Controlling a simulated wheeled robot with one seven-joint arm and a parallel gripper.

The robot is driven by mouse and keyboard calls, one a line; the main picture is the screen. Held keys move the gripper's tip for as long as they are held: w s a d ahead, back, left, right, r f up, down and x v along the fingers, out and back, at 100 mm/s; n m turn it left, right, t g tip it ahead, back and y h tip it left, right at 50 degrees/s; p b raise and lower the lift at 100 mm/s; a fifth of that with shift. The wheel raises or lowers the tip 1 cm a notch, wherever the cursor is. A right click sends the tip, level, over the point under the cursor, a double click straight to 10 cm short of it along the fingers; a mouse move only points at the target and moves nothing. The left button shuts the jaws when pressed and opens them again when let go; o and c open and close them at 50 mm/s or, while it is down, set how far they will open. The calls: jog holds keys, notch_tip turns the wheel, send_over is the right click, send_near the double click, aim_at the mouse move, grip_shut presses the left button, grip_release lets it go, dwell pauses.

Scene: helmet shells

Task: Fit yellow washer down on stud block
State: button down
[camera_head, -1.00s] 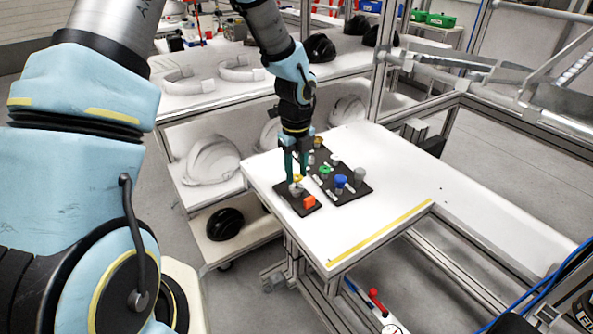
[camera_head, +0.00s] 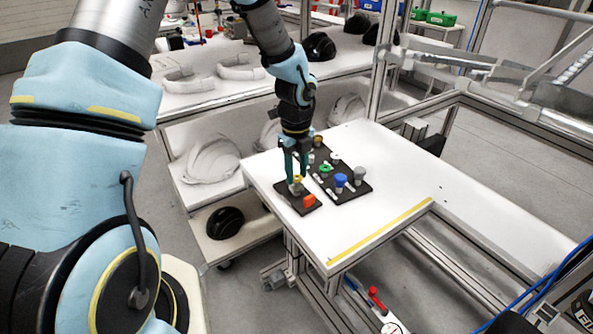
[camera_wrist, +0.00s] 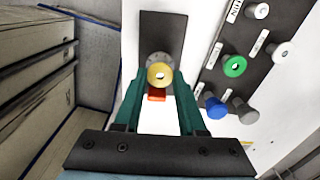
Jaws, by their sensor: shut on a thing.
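My gripper (camera_wrist: 160,80) is shut on the yellow washer (camera_wrist: 159,74), a small ring with a hole. In the head view my gripper (camera_head: 297,176) points down over a small black plate (camera_head: 283,189) on the white table. The grey stud block (camera_wrist: 155,59) stands on this plate and shows just behind the washer in the wrist view. The washer overlaps it in that view, and I cannot tell whether they touch. The stud block (camera_head: 295,189) shows below the fingertips in the head view. An orange block (camera_head: 309,201) sits on the same plate.
A larger black board (camera_head: 350,192) beside the plate holds a green ring (camera_wrist: 235,66), a blue piece (camera_wrist: 215,107), a grey piece (camera_wrist: 243,113) and white pieces with labels. The white table (camera_head: 375,215) is clear towards its yellow-striped front edge.

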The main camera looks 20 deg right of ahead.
aim_at(296, 180)
jog(key=shift+f+b, duration=0.5)
jog(key=shift+f, duration=0.55)
jog(key=shift+c, duration=2)
grip_release()
notch_tip(296, 180, up, 11)
jog(key=b, duration=0.2)
jog(key=shift+a+f, duration=0.1)
jog(key=s+a+r+n, duration=0.1)
jog(key=s+a+n, duration=0.1)
jog(key=a+n, duration=1.3)
jog(key=s+a+r+n+t, duration=0.1)
jog(key=s+a+n, duration=0.1)
jog(key=a+n, duration=1.3)
jog(key=shift+r+n+t, duration=0.3)
jog(key=shift+r+n, duration=0.1)
jog(key=shift+n, duration=0.7)
